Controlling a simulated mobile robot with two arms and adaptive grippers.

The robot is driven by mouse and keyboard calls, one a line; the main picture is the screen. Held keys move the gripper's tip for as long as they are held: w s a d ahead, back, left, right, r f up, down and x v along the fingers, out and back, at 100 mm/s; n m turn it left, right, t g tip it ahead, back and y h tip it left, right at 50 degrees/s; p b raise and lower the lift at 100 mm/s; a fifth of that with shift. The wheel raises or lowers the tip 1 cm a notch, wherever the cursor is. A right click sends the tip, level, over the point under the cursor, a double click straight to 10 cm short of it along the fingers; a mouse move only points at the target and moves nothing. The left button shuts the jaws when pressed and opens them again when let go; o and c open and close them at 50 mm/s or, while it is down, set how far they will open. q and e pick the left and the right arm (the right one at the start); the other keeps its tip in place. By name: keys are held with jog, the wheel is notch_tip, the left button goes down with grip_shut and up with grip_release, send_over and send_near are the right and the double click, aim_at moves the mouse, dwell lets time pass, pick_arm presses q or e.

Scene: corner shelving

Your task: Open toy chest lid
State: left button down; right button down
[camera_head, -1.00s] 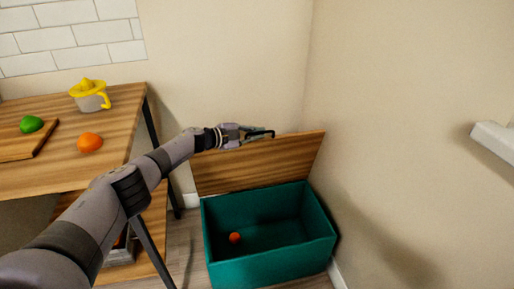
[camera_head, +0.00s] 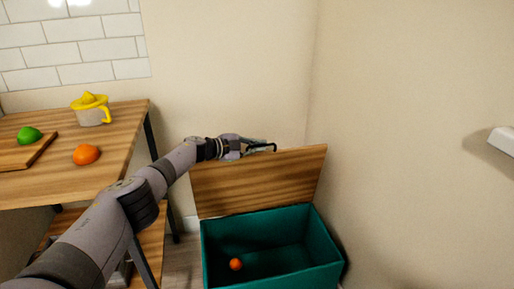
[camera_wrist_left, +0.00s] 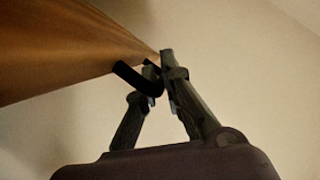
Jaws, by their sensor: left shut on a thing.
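The toy chest (camera_head: 270,222) is a teal box in the corner with its wooden lid (camera_head: 262,178) raised steeply at the back. A black handle (camera_head: 263,148) sits at the lid's upper edge. My left gripper (camera_head: 248,149) is at this handle, shut on it. In the left wrist view the fingers (camera_wrist_left: 155,75) close around the black handle (camera_wrist_left: 137,80), beside the wooden lid (camera_wrist_left: 60,45). An orange ball-like thing (camera_head: 236,264) lies inside the open chest. My right gripper is not in view.
A wooden table (camera_head: 60,185) stands at the left with a yellow-topped juicer (camera_head: 91,112), an orange (camera_head: 86,154), and a green fruit (camera_head: 29,134) on a cutting board (camera_head: 22,155). Walls close in behind and right of the chest. A white fixture (camera_head: 502,140) juts from the right wall.

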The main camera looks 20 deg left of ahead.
pick_arm(q)
jog(key=c, duration=2.2)
grip_release()
jog(key=shift+d+r, duration=0.15)
jog(key=shift+d, duration=0.2)
jog(key=o, duration=0.3)
jog(key=shift+w+d, duration=0.15)
jog(key=shift+o, duration=0.9)
jog(key=shift+a, duration=0.35)
notch_tip(320, 180, up, 9)
jog(key=shift+r, duration=0.35)
jog(key=shift+r, duration=0.1)
